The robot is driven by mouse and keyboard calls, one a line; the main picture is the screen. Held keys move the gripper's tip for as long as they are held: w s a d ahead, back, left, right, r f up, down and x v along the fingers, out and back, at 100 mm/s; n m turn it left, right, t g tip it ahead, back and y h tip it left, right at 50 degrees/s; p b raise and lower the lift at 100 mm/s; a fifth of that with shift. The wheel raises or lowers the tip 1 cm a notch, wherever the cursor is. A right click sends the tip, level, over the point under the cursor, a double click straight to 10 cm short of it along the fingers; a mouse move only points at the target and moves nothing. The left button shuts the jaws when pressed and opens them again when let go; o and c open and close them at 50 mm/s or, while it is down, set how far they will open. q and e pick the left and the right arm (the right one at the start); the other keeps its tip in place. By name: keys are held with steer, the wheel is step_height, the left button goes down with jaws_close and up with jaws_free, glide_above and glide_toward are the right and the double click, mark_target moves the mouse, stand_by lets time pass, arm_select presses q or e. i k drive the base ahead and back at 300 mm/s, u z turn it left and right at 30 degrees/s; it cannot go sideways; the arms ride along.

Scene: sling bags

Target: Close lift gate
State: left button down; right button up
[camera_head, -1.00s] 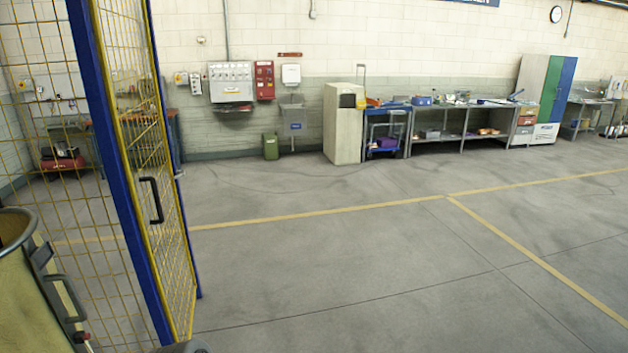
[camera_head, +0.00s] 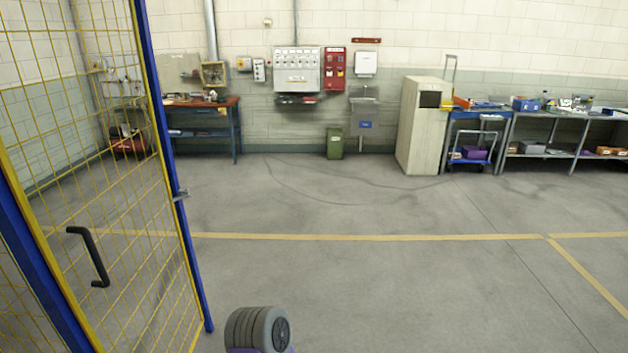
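The gate (camera_head: 120,215) fills the left of the head view as a yellow wire-mesh panel in a yellow frame with a blue upright (camera_head: 170,165) along its right edge. A black handle (camera_head: 88,257) is fixed on the mesh at the lower left. A small metal latch part (camera_head: 181,195) sticks out from the blue upright. Another blue post (camera_head: 32,265) crosses the lower left corner. Whether the gate is fully open cannot be told. Neither of my grippers is in view.
A grey ribbed wheel-like part (camera_head: 258,329) on something purple shows at the bottom edge; what it belongs to is unclear. The floor (camera_head: 390,290) to the right is clear. A green bin (camera_head: 335,143), cream cabinet (camera_head: 420,130) and workbenches (camera_head: 560,115) stand along the far wall.

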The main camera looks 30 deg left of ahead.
mark_target(7, 167)
steer(key=u, duration=0.3)
steer(key=i, duration=2)
steer(key=u, duration=2)
steer(key=i, duration=1)
steer(key=u, duration=0.9)
